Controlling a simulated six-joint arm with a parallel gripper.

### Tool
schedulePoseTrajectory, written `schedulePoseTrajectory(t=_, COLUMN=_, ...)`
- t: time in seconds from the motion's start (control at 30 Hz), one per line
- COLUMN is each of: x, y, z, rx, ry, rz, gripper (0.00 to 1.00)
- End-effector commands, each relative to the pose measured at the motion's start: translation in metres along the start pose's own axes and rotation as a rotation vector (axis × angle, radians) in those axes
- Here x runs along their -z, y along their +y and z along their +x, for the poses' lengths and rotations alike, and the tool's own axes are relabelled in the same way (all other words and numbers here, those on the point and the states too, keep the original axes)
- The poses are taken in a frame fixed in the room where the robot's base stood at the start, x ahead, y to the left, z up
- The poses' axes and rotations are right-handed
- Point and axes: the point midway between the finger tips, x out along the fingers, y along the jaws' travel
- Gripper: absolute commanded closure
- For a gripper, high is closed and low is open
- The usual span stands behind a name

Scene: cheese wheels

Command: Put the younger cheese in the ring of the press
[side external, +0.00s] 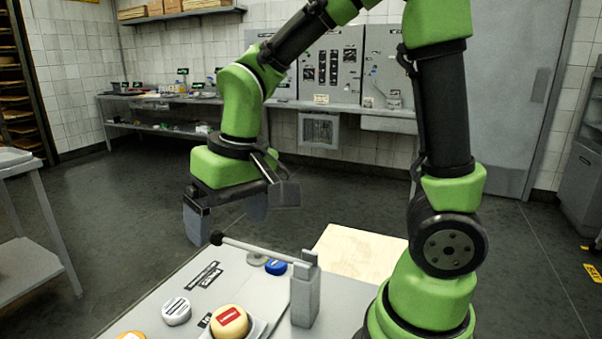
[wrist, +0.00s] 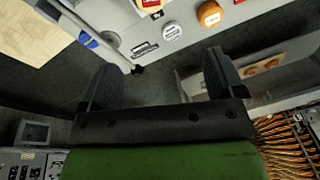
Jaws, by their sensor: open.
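My gripper (side external: 225,218) is open and empty, above and beyond the far edge of the work table; its fingers also show in the wrist view (wrist: 161,62). A pale yellow cheese wheel with a red label (side external: 230,322) sits on a light plate near the table's front. A white wheel with a printed label (side external: 176,311) lies left of it, also in the wrist view (wrist: 171,32). An orange wheel (wrist: 209,14) is partly cut off in the side view. The press's grey post (side external: 305,290) carries a lever with a black knob (side external: 217,238). The ages are unreadable, and I cannot make out the ring.
A pale wooden board (side external: 360,252) is at the table's back right. Printed plates (side external: 203,275) lie on the left of the table. A side table (side external: 30,265) stands apart at left.

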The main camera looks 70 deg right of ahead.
Motion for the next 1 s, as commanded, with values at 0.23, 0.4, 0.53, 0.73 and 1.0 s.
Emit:
schedulePoseTrajectory(t=0.23, x=-0.043, y=0.019, z=-0.073, rx=0.139, ry=0.219, rz=0.046, gripper=0.12)
schedulePoseTrajectory(t=0.4, x=-0.072, y=0.027, z=-0.093, rx=0.206, ry=0.328, rz=0.057, gripper=0.12)
schedulePoseTrajectory(t=0.53, x=-0.083, y=0.03, z=-0.099, rx=0.232, ry=0.373, rz=0.059, gripper=0.12)
schedulePoseTrajectory(t=0.73, x=-0.087, y=0.031, z=-0.1, rx=0.24, ry=0.386, rz=0.059, gripper=0.12)
schedulePoseTrajectory(t=1.0, x=-0.087, y=0.031, z=-0.1, rx=0.24, ry=0.385, rz=0.059, gripper=0.12)
